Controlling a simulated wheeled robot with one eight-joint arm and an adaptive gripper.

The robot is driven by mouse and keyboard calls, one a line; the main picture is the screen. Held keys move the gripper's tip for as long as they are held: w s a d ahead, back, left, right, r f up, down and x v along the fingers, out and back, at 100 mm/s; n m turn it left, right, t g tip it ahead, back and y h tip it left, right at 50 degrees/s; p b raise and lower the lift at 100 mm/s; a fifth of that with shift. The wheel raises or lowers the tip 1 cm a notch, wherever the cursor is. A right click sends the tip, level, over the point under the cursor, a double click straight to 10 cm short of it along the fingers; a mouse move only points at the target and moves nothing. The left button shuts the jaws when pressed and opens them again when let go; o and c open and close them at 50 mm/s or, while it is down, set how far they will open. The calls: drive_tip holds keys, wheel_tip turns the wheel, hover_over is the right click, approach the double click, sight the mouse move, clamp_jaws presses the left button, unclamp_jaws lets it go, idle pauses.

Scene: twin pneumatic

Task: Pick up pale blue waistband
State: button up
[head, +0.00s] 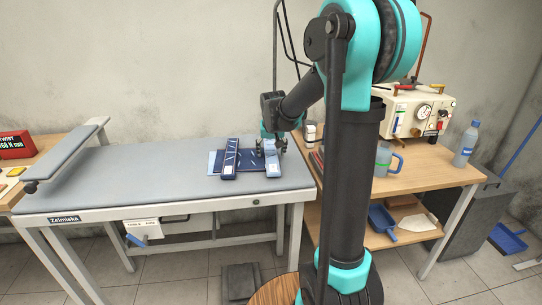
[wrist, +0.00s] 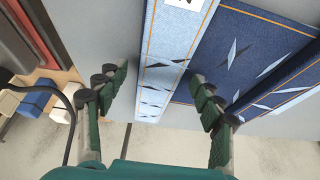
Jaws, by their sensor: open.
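The pale blue waistband (wrist: 168,50), a long narrow strip with tan stitch lines and small dark marks, lies flat on the grey table top. In the head view the waistband (head: 272,166) is the right one of the blue pieces, partly hidden by my gripper (head: 273,146). In the wrist view my gripper (wrist: 162,88) is open, with one finger on each side of the strip. Nothing is held. I cannot tell how far the fingertips are above the table.
A dark blue patterned piece (wrist: 240,48) lies right beside the waistband. Another blue strip (head: 230,160) lies left of it. The table's left part (head: 120,186) is mostly clear. A wooden bench (head: 420,172) with a jug (head: 383,160) and bottle (head: 466,145) stands at the right.

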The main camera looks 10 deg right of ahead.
drive_tip(key=shift+c, duration=0.3)
drive_tip(key=c, duration=1.2)
drive_tip(key=shift+r, duration=0.15)
